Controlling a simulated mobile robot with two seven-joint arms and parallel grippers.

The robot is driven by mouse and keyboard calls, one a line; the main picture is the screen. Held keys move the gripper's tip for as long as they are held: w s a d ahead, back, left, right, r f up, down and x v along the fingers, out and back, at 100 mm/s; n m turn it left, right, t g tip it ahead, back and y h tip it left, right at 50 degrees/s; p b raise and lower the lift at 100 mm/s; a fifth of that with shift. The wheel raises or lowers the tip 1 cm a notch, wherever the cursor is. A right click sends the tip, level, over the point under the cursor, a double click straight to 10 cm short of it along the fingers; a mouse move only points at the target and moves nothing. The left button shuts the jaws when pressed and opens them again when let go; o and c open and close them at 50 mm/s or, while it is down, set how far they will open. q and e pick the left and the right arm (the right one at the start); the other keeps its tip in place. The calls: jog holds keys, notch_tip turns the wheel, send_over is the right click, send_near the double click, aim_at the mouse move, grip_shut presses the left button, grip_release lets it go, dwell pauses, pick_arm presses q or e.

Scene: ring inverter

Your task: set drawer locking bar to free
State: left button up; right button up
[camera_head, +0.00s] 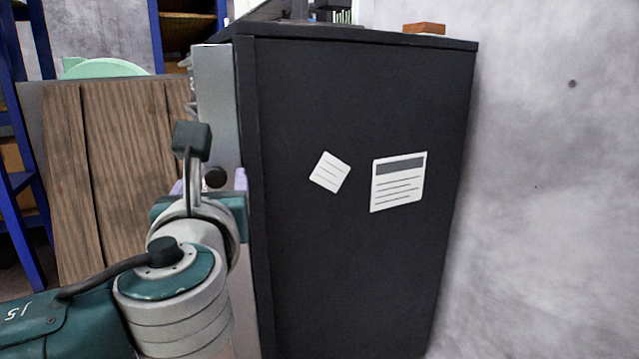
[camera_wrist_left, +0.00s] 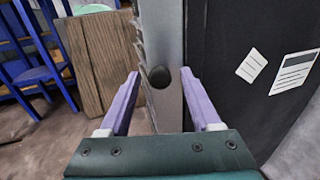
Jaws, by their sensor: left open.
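The drawer locking bar seems to be the grey upright strip (camera_head: 215,100) along the front edge of a black cabinet (camera_head: 350,110). In the left wrist view this grey strip (camera_wrist_left: 162,25) runs down the middle. A dark round knob (camera_head: 213,177) is on the strip; it also shows in the left wrist view (camera_wrist_left: 159,77). My left gripper (camera_head: 210,182) is open, its purple fingers on either side of the knob. In the left wrist view the gripper (camera_wrist_left: 159,75) has the knob between its fingertips, with gaps visible. Whether the bar is locked cannot be told.
White labels (camera_head: 398,182) are on the cabinet side. A reddish-brown block (camera_head: 424,28) lies on its top. Brown wooden panels (camera_head: 125,170) and blue shelving (camera_head: 20,190) stand at the left. A grey wall (camera_head: 560,150) is at the right.

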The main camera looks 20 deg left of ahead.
pick_arm(q)
grip_shut()
dwell(0.5)
